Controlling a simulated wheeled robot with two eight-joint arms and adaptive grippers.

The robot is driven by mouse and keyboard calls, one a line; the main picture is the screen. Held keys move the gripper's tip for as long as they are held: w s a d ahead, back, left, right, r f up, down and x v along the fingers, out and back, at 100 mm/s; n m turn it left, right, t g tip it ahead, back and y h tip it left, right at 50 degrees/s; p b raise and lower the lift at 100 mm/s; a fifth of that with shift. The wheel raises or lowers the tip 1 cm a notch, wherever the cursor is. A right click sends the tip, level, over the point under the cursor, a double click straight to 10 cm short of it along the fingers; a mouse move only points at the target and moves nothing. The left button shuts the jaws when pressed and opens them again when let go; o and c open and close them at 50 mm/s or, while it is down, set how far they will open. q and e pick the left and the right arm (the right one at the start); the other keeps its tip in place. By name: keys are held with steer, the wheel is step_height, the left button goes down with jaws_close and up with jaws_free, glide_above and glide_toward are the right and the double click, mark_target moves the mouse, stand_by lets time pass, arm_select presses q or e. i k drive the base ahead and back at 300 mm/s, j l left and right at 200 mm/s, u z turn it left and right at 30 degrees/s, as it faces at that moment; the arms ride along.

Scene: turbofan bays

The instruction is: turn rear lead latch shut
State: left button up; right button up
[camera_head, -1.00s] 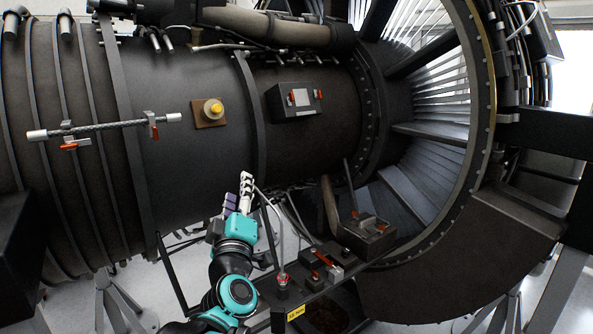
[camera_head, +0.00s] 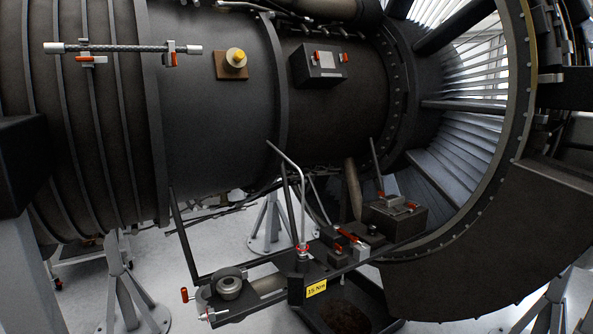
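A braided lead (camera_head: 125,49) with pale end sleeves lies along the dark engine casing at the upper left. Two small latches with red handles hold it: a left latch (camera_head: 87,59) and a right latch (camera_head: 171,55). The left latch's red handle lies roughly level along the casing below the lead. The right latch's red handle sits close under the lead, with a grey tab beside it. Which one is called the rear latch is not marked, and whether either is fully shut is too small to tell. Neither of my grippers is in view.
Below stands a tool shelf (camera_head: 375,252) with red-handled parts and a yellow label (camera_head: 316,288). A dark block (camera_head: 20,165) juts in at left.

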mark_target(86, 59)
steer(key=k+l+u, duration=0.1)
steer(key=u, duration=1.15)
steer(key=k+j, duration=0.05)
steer(key=k, duration=0.05)
